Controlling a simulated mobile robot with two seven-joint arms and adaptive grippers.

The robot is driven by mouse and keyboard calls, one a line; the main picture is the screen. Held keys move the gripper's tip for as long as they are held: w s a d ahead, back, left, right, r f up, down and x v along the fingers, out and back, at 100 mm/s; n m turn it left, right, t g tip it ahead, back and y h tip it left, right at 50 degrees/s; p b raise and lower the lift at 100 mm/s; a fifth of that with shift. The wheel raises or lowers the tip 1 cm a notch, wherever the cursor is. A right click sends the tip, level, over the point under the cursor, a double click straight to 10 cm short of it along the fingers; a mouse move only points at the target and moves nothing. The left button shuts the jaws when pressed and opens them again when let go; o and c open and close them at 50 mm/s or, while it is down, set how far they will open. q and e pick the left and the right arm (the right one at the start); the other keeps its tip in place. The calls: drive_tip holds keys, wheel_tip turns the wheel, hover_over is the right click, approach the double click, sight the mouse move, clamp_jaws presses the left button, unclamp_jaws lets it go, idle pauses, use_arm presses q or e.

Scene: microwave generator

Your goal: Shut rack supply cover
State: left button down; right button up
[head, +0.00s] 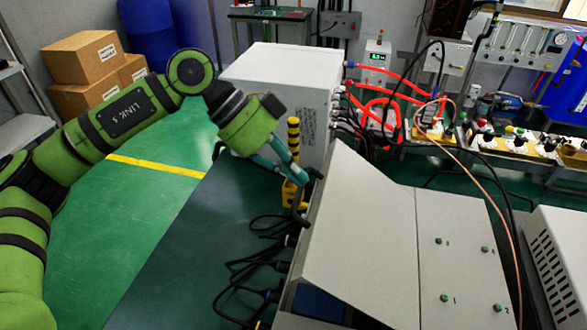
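The rack supply cover (362,235) is a plain light grey panel on the grey rack cabinet at the lower middle of the head view. It slopes, and a dark gap with something blue inside shows under its near edge, so it stands at least partly open. My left gripper (303,180) has teal fingers and points down and right, close to the cover's far left corner. I cannot tell whether it touches the cover, and the finger gap is not clear. My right gripper is not in view.
A flat grey panel (463,255) with several green knobs adjoins the cover on the right. A large white cabinet (283,85) stands behind, with red hoses (395,88) beside it. Black cables (248,278) lie left of the rack. A yellow-black post (293,140) stands behind the gripper.

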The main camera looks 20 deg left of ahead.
sight(300, 193)
use_arm(q)
drive_tip(key=shift+a+f, duration=0.15)
drive_tip(key=shift+f, duration=0.6)
drive_tip(key=shift+a+f+b, duration=0.35)
drive_tip(key=shift+f+b, duration=0.2)
drive_tip(key=shift+f, duration=0.15)
drive_tip(key=a+f+h+b, duration=0.2)
drive_tip(key=f+h+b, duration=0.1)
drive_tip(key=f+b, duration=0.4)
drive_tip(key=a+f+h+b, duration=0.3)
drive_tip(key=f+b, duration=0.4)
drive_tip(key=f, duration=0.3)
drive_tip(key=shift+a+f+h, duration=0.25)
drive_tip(key=shift+f+h, duration=0.1)
drive_tip(key=shift+h, duration=0.35)
drive_tip(key=shift+r, duration=0.15)
